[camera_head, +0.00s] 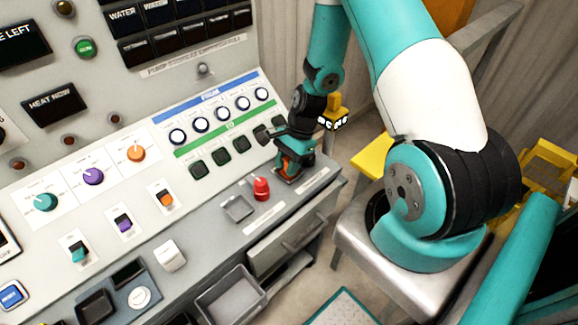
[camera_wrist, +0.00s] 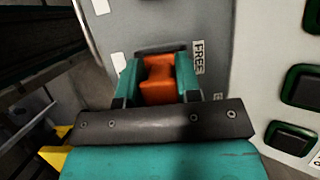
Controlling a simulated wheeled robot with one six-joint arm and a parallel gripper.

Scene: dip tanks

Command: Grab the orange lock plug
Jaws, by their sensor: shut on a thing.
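The orange lock plug (camera_wrist: 158,80) shows in the wrist view between the two teal fingers of my gripper (camera_wrist: 158,88). The fingers are shut on it from both sides. The plug is by a grey panel with a "FREE" label and a dark slot just beyond it; I cannot tell whether it still touches the panel. In the head view my gripper (camera_head: 292,166) is at the right end of the console, pointing down, and a bit of the orange plug (camera_head: 288,166) shows there, mostly hidden by the fingers.
Green-framed buttons (camera_head: 242,144) and white dials are just up-left. A drawer (camera_head: 296,237) is below. Yellow steps (camera_head: 548,165) stand at right.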

